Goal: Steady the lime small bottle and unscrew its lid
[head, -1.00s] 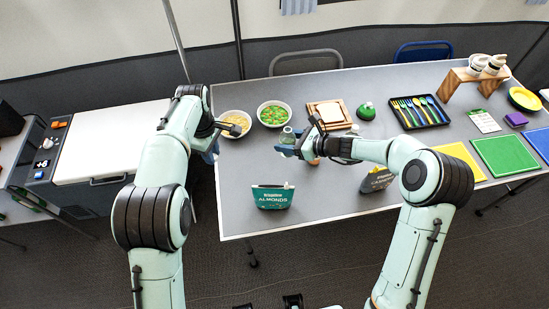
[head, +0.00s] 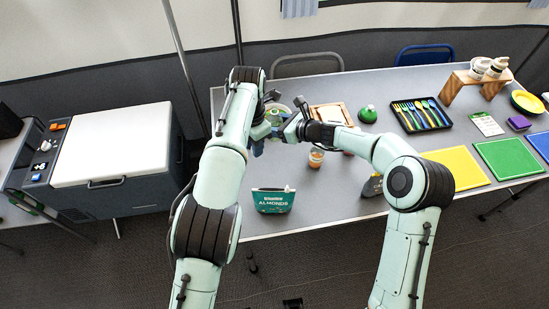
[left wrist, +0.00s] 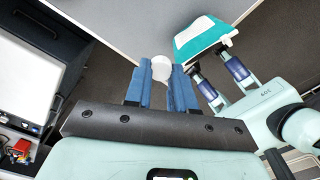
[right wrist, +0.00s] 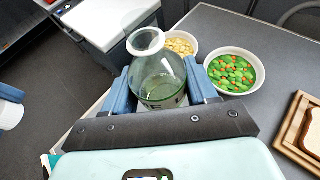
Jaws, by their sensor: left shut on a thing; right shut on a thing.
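The lime small bottle (head: 275,117) is clear green glass. In the right wrist view the bottle (right wrist: 157,75) stands between the blue fingers of my right gripper (right wrist: 162,85), which is shut on its body. A pale ring surrounds its mouth, and no lid sits on it. My left gripper (head: 258,148) is left of the bottle and nearer, apart from it and partly hidden by my left arm in the head view. In the left wrist view it is shut on a round white lid (left wrist: 161,68). The lid also shows at the left edge of the right wrist view (right wrist: 11,116).
Behind the bottle are a bowl of green and orange pieces (right wrist: 232,72) and a bowl of yellow pieces (right wrist: 180,43). A cup (head: 316,158) and an almonds packet (head: 272,200) stand nearer. A wooden board (head: 330,114) lies right. A cooler (head: 115,145) stands left.

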